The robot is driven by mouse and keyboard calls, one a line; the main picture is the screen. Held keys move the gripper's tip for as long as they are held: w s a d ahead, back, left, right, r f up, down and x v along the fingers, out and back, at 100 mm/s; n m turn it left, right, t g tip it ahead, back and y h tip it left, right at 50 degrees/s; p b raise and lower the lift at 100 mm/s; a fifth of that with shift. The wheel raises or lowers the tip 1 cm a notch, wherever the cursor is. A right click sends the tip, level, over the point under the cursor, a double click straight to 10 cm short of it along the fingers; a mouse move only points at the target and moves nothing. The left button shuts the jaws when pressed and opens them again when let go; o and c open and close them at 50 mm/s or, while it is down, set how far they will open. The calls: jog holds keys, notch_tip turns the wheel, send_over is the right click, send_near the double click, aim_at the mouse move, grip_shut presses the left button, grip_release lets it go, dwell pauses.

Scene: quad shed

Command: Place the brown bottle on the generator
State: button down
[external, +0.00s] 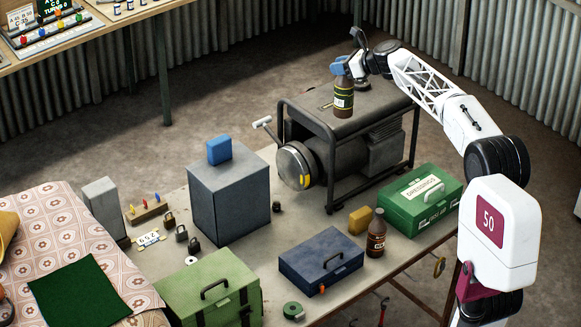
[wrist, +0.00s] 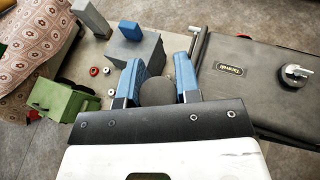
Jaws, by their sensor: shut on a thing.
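In the wrist view my gripper's blue fingers (wrist: 158,80) close on both sides of the bottle's round dark top (wrist: 157,92). The generator (external: 378,100) is dark grey in a tube frame, with a round drum at its left end. Its top (wrist: 250,88) shows at right in the wrist view. A second brown bottle (external: 376,240) stands on the table.
A green dressings box (external: 420,208), yellow block (external: 360,220) and blue toolbox (external: 321,262) stand in front of the generator. A grey box (external: 228,195) with a blue block (external: 219,150) is left. A fuel cap (wrist: 297,72) sticks up from the generator top.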

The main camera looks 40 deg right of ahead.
jog(key=s+d+f, duration=0.1)
jog(key=d+f, duration=0.3)
jog(key=f, duration=0.1)
jog(key=shift+s, duration=0.2)
dwell(0.5)
jog(key=shift+w, duration=0.1)
jog(key=w+d, duration=0.2)
jog(key=w, duration=0.5)
jog(key=w+d+f, duration=0.1)
jog(key=w+d, duration=0.1)
jog(key=w, duration=0.6)
jog(key=shift+d+f, duration=0.15)
jog(key=shift+d, duration=0.2)
jog(key=shift+f, duration=1.85)
jog(key=c, duration=0.8)
grip_release()
jog(key=shift+f, duration=0.1)
